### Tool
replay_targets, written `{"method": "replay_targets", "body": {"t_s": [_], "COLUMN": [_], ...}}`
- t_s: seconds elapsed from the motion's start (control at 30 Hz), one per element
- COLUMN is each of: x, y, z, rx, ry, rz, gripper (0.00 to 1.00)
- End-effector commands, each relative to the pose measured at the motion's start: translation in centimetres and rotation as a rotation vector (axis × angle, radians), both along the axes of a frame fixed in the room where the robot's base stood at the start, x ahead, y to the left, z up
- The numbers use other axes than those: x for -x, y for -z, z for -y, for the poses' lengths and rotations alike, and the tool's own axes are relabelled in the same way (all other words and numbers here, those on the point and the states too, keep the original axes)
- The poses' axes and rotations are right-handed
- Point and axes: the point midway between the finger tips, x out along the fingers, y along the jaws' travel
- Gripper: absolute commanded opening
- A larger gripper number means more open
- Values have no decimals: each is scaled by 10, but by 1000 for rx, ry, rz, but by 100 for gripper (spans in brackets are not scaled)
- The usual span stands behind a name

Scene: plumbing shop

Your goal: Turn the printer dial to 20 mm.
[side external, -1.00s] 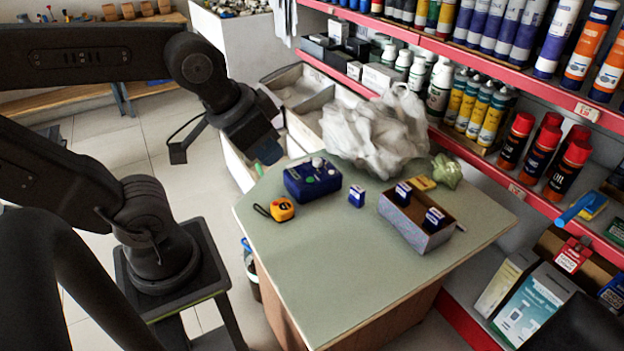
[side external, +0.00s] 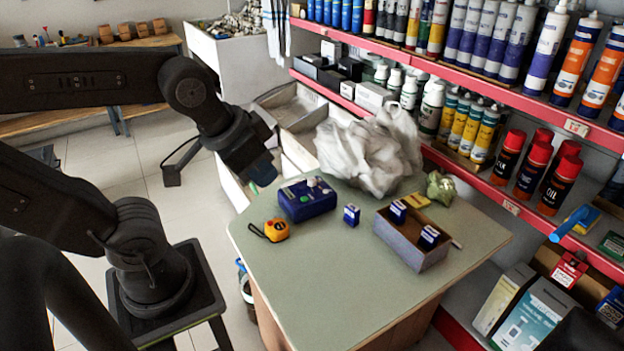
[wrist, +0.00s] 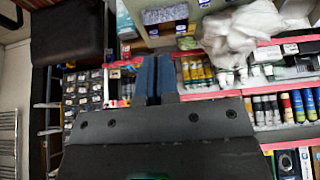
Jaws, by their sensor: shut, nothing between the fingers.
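The printer is a blue box (side external: 306,199) near the back left of the green-topped table (side external: 340,270) in the side view. A pale round knob, apparently its dial (side external: 313,182), sits on top, with a green button on the body. The dial's marks are too small to read. My gripper (side external: 262,172) has blue fingertips and is up and to the left of the printer, apart from it. In the wrist view the two blue fingers (wrist: 155,80) are close together with nothing held. I cannot make out the printer in the wrist view.
An orange tape measure (side external: 276,230) lies left of the printer. A small blue box (side external: 351,215) and an open carton (side external: 412,250) with small blue boxes stand to its right. A crumpled white bag (side external: 370,155) lies behind. The table's front is clear.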

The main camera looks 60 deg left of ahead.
Motion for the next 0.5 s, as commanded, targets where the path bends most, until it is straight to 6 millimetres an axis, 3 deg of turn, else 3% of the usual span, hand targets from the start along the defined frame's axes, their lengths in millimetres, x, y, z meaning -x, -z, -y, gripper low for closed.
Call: {"method": "replay_targets", "body": {"t_s": [0.13, 0.23, 0.5], "x": [-9, -30, -125], "y": [-4, -10, -13], "z": [-4, -12, -68], "rx": [-12, -40, -130], "ry": [6, 28, 145], "rz": [-14, -47, -191], "gripper": [16, 26, 52]}}
